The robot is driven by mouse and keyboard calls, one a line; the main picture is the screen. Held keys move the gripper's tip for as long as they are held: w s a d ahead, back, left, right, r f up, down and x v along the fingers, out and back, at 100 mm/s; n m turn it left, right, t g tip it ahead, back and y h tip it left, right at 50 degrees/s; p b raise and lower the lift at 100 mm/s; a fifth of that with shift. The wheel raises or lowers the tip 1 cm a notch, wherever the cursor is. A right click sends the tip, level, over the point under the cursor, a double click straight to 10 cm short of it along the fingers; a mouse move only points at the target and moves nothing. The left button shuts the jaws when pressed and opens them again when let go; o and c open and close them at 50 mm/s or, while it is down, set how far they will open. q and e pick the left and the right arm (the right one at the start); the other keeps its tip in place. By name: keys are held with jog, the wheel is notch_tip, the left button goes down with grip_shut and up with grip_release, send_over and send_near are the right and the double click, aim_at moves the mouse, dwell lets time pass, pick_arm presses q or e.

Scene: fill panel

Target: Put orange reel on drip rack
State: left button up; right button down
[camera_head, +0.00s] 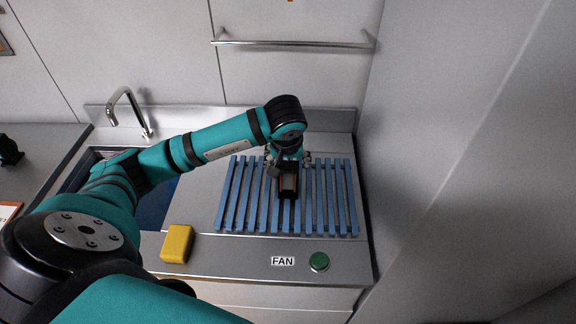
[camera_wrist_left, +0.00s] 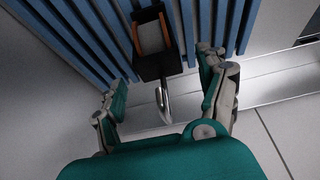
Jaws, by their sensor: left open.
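The orange reel (camera_head: 288,184) is a dark block with orange sides and a grey middle. It rests on the blue slatted drip rack (camera_head: 232,200), near the middle of its slats. In the left wrist view the reel (camera_wrist_left: 152,45) shows its black end, with a shiny metal piece (camera_wrist_left: 163,98) sticking out toward my palm. My left gripper (camera_head: 287,161) is open at the reel's far end. In the wrist view its fingers (camera_wrist_left: 161,72) stand apart on both sides of the metal piece, with visible gaps. My right gripper is not in view.
A yellow sponge-like block (camera_head: 177,243) lies on the counter front left of the rack. A green button (camera_head: 319,261) sits beside the FAN label. A sink with a tap (camera_head: 133,110) is left, partly behind my arm. A rail (camera_head: 292,43) and wall are behind; a tall panel stands right.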

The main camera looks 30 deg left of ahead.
pick_arm(q)
jog(key=b+v, duration=0.1)
jog(key=v, duration=0.7)
jog(key=shift+s+d+r, duration=0.1)
